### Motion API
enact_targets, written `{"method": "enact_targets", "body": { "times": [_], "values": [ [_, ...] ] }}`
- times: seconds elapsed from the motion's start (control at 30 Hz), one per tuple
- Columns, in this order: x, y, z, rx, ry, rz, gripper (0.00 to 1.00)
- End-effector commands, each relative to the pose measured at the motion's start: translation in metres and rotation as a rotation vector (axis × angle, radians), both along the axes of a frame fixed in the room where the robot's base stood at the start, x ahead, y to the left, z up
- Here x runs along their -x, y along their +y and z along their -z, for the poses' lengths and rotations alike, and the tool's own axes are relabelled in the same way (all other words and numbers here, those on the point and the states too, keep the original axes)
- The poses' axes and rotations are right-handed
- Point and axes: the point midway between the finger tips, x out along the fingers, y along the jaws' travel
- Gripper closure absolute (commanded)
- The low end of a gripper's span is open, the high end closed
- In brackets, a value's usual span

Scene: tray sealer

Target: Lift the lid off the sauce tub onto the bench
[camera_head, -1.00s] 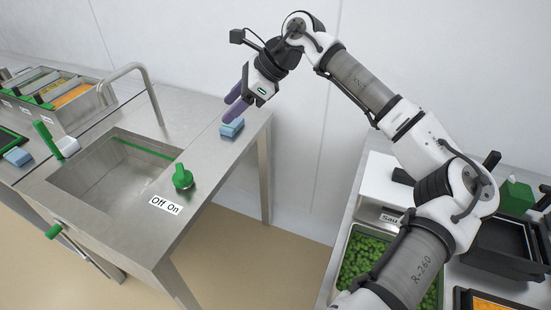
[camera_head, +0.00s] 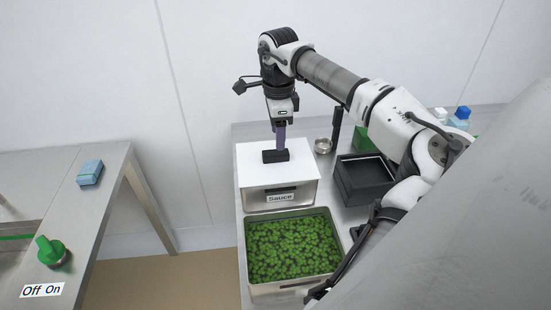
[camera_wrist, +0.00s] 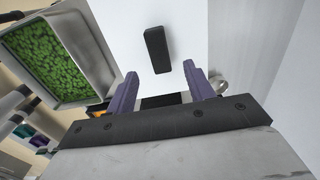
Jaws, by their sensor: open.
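The sauce tub (camera_head: 258,202) is a steel container labelled "Sauce" on the bench (camera_head: 240,136). Its flat white lid (camera_head: 252,178) lies on top, with a black block handle (camera_head: 276,156) in the middle. In the wrist view the handle (camera_wrist: 157,49) stands out on the white lid (camera_wrist: 185,22). My gripper (camera_head: 280,148) points down above the handle in the head view. In the wrist view its two purple fingers (camera_wrist: 162,82) are apart and empty, and the handle lies beyond the tips, roughly between them. Whether the fingertips touch the lid cannot be told.
A steel tub of green vegetables (camera_head: 293,248) stands directly in front of the sauce tub. To its right are black trays (camera_head: 365,180), a small metal cup (camera_head: 323,146) and a green box (camera_head: 361,138). A separate bench with a blue sponge (camera_head: 90,172) is at the left, across a gap.

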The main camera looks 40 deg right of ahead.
Motion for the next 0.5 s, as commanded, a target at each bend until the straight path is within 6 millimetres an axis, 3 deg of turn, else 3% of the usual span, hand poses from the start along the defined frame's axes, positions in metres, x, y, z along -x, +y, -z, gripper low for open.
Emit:
{"method": "enact_targets", "body": {
  "times": [0.27, 0.5],
  "values": [
    [-0.001, 0.002, 0.016, -0.001, -0.001, -0.001, 0.47],
    [-0.002, 0.005, 0.051, -0.003, -0.001, -0.001, 0.47]
  ]
}}
